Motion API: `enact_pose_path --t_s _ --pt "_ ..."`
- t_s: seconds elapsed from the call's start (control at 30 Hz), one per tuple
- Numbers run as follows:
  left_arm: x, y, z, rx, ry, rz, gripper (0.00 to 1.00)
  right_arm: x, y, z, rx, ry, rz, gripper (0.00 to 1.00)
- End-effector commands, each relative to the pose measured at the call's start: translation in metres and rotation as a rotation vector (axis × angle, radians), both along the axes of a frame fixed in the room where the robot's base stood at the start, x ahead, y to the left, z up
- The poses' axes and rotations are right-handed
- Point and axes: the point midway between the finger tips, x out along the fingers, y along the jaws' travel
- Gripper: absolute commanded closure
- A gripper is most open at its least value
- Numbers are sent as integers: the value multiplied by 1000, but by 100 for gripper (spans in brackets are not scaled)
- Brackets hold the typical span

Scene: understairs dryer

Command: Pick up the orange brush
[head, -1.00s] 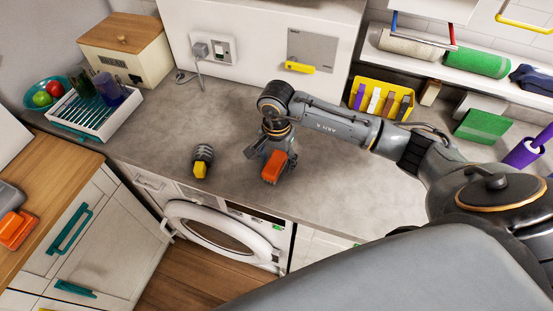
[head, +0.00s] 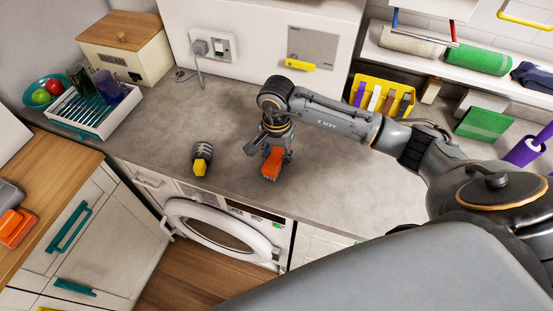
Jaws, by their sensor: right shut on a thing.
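The orange brush (head: 272,165) is at the counter's front part, right of the middle of the worktop. My right gripper (head: 270,148) reaches down over it and is shut on it, with the fingers around its upper part. The brush's far end is hidden by the gripper. I cannot tell whether the brush touches the worktop or hangs just above it. My left gripper is not in view.
A grey and yellow item (head: 202,158) lies left of the brush on the grey worktop (head: 215,115). A white dish rack (head: 94,112) stands at the far left. A yellow bin (head: 378,96) stands behind my right arm. A washer door (head: 212,232) is below the counter edge.

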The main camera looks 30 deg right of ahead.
Motion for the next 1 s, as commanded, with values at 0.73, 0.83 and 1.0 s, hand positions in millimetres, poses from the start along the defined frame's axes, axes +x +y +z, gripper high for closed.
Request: enact_pose_path --t_s 0.73,0.83,1.0 --pt "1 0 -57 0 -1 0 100 -77 83 110 -1 -6 6 95" --pt "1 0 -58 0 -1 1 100 -86 92 116 0 -4 5 95" --pt "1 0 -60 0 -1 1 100 -94 100 121 1 -1 3 95"
